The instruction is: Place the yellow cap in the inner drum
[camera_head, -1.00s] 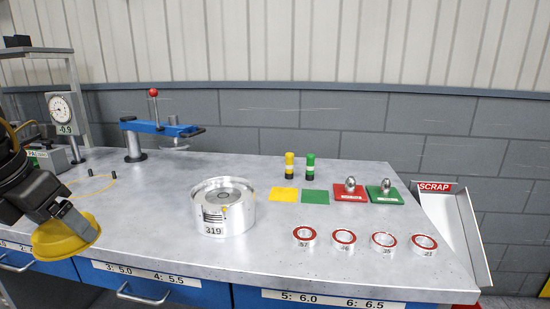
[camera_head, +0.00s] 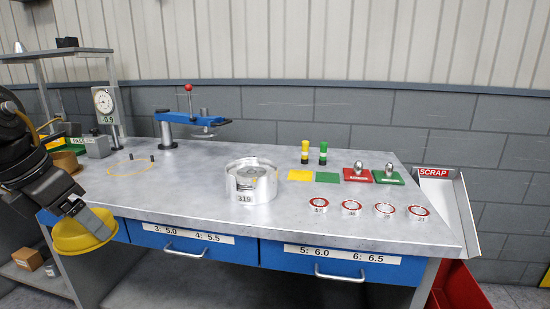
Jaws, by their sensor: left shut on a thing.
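The yellow cap (camera_head: 84,233) is a round, shallow, bowl-like piece at the left, in front of the workbench's front edge. My left gripper (camera_head: 76,207) is shut on it and holds it slightly tilted. The silver drum (camera_head: 252,184), marked 319, stands upright on the bench right of the cap, well apart from it. Its top shows a round inner part (camera_head: 252,169), with details too small to tell. My right gripper is not in view.
The grey bench (camera_head: 200,195) has blue drawers (camera_head: 190,246) below its front edge. Several red-rimmed rings (camera_head: 352,208) lie right of the drum. A blue press (camera_head: 190,123) and a gauge (camera_head: 104,102) stand behind. A scrap chute (camera_head: 447,210) is at the right end.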

